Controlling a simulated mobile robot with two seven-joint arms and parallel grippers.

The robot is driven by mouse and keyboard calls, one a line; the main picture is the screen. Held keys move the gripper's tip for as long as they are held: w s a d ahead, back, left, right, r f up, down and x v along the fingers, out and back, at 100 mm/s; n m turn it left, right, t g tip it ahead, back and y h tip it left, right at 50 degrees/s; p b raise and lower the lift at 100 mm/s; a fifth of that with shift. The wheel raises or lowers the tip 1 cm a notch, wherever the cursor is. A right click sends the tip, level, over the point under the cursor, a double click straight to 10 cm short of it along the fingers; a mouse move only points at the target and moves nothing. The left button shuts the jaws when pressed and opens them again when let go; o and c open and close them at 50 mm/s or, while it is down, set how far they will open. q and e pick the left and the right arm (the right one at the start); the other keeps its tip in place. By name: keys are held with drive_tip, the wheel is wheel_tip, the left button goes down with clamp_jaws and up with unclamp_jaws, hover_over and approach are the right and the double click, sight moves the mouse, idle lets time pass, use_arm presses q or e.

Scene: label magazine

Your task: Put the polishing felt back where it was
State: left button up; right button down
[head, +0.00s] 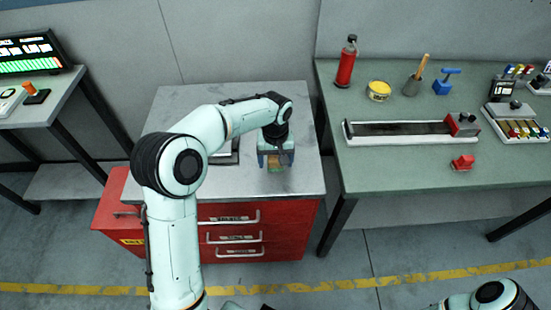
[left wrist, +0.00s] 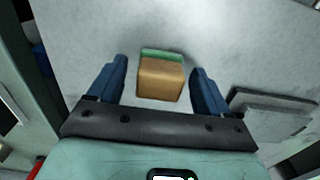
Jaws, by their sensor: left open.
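The polishing felt appears to be the small tan block with a green layer (left wrist: 160,78) on the grey top of the red drawer cabinet (head: 170,103). In the head view it shows only partly (head: 277,168), below my left gripper (head: 275,160). The left gripper points down over the cabinet top and is open. In the left wrist view its blue fingers stand on either side of the block, with a visible gap on both sides. My right gripper is out of view; only part of that arm shows at the bottom right.
The cabinet's front right top is clear.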

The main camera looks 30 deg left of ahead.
sight(275, 158)
use_arm(q)
wheel_tip(275, 158, up, 12)
drive_tip(key=p, duration=0.1)
drive_tip(key=shift+r+p, duration=0.2)
drive_tip(key=shift+p, duration=0.2)
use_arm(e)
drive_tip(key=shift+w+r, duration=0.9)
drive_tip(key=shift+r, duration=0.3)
